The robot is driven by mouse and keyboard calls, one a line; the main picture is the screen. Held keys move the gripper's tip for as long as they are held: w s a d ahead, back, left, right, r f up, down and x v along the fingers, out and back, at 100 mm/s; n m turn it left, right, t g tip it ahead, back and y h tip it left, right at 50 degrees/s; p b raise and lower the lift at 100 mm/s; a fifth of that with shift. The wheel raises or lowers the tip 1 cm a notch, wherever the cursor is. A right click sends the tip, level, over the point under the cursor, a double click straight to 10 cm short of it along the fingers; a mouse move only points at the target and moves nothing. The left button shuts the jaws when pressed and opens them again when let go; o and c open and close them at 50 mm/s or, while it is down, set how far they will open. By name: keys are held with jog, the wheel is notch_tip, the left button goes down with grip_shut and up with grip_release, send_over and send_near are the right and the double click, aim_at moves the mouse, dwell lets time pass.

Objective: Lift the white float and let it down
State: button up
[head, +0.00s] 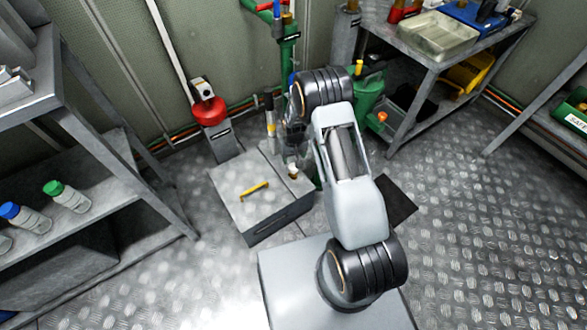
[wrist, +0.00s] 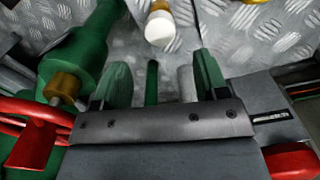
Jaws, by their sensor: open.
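The white float (wrist: 160,28) shows in the wrist view as a small rounded white piece with a yellowish part behind it. It appears just beyond the gap between my fingers, near the top of the picture. In the head view a small white piece (head: 293,168), likely the same float, shows at the grey box's right side, below my gripper (head: 291,140). My gripper is open in the wrist view (wrist: 161,75), its fingers apart with nothing held. Exact contact and height above the float cannot be told. My arm hides part of the area.
A green pipe (wrist: 88,50) and a red handwheel (wrist: 30,125) are close on the left in the wrist view. A red fitting (head: 209,110) stands by the wall.

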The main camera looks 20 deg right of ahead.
notch_tip(320, 180, down, 8)
jog(key=shift+r+b, duration=0.2)
jog(key=shift+b, duration=0.9)
grip_shut()
notch_tip(320, 180, up, 8)
jog(key=p, duration=0.4)
jog(key=shift+p, duration=0.4)
jog(key=shift+f, duration=0.1)
grip_release()
notch_tip(320, 180, up, 14)
jog(key=p, duration=0.3)
jog(key=shift+p, duration=0.4)
